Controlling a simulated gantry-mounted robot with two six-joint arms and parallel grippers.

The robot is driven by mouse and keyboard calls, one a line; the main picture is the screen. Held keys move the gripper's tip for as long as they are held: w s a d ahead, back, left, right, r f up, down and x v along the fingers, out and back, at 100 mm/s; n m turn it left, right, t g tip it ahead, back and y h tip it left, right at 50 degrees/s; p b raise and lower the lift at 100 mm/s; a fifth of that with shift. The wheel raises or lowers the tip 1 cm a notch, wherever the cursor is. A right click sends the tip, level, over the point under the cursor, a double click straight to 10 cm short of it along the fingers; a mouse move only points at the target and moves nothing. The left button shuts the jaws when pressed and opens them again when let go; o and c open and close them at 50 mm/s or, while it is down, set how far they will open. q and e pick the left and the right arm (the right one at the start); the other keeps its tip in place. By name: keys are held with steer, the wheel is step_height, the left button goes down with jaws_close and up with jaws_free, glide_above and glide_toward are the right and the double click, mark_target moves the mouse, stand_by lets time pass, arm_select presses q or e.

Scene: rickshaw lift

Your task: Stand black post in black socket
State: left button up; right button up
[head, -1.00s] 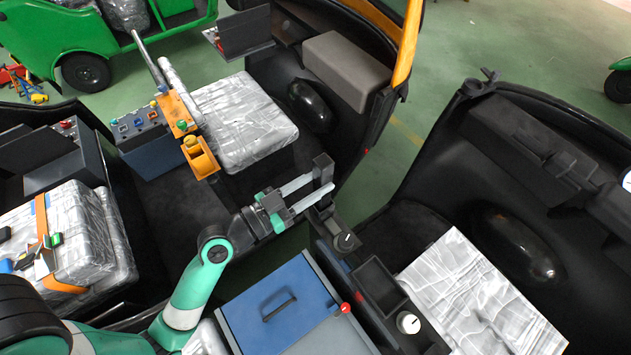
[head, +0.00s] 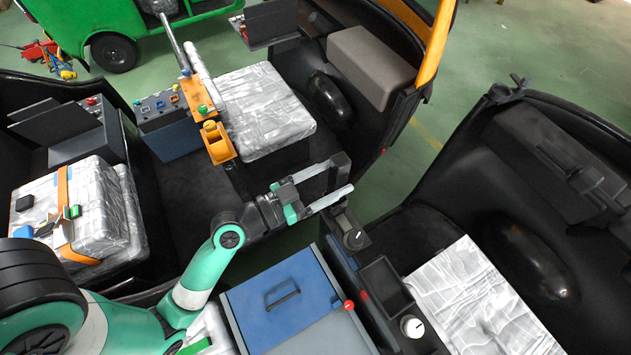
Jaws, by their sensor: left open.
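A small upright black block, which looks like the black post (head: 341,169), is at the fingertips of my left gripper (head: 334,182). The gripper's two pale fingers are apart, one reaching the block and one passing in front of it. I cannot tell whether they touch it or what its foot rests on. A black rectangular open recess, which may be the black socket (head: 384,284), is in the dark console below and to the right, between two dials. Its inside is dark and looks empty. My right gripper is out of view.
A dial (head: 355,239) and a white knob (head: 412,326) stand on the console. A blue lidded box (head: 281,305) with a red knob is to its left. An orange holder (head: 218,146) and a wrapped seat (head: 263,110) lie beyond the arm. A wrapped panel (head: 475,300) is right.

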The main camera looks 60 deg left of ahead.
arm_select(q)
steer(key=shift+s, duration=0.1)
steer(key=s, duration=1.1)
steer(key=shift+s+a+p, duration=0.2)
steer(key=shift+a+p, duration=0.05)
steer(key=shift+p, duration=0.1)
